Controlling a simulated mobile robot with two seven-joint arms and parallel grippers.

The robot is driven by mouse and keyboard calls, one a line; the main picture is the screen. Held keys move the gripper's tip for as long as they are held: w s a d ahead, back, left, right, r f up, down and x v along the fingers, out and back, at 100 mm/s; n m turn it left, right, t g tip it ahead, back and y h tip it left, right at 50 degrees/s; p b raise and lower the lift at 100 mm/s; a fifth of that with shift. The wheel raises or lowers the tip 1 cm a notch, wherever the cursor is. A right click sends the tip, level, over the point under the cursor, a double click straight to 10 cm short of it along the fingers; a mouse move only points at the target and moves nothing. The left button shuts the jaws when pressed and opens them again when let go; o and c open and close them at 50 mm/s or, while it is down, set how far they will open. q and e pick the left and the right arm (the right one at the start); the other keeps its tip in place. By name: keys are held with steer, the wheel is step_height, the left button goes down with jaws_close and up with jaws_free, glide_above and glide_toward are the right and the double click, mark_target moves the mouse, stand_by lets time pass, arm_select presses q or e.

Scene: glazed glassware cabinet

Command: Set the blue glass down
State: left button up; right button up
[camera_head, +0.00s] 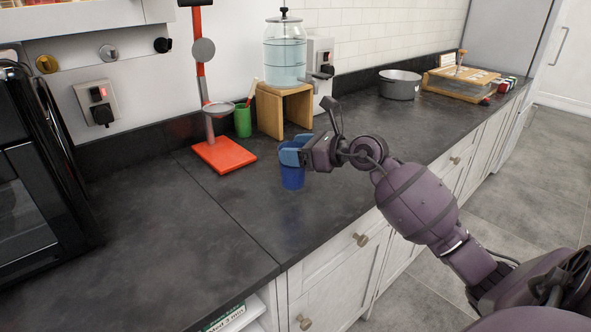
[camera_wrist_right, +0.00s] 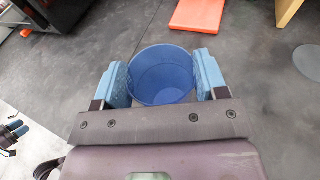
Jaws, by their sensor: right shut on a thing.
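The blue glass (camera_head: 292,178) is upright over the dark countertop (camera_head: 200,255), left of the middle of the head view. My right gripper (camera_head: 290,155) is shut on it, with the light-blue finger pads near its rim. In the right wrist view the glass (camera_wrist_right: 163,75) sits between the two pads of my right gripper (camera_wrist_right: 164,85), and its empty inside shows. I cannot tell whether its base touches the counter.
A red stand (camera_head: 224,153) and a green cup (camera_head: 243,121) stand behind to the left. A glass dispenser (camera_head: 285,52) is on a wooden stand (camera_head: 270,112). A grey pot (camera_head: 400,85) is farther right. The counter's left front area is clear.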

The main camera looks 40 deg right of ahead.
mark_target(296, 169)
step_height(296, 169, down, 5)
steer(key=shift+f+b, duration=0.1)
steer(key=shift+b, duration=0.35)
steer(key=shift+f, duration=0.1)
steer(key=o, duration=1.3)
steer(key=v, duration=1.2)
steer(key=shift+p, duration=0.3)
steer(key=shift+a, duration=0.15)
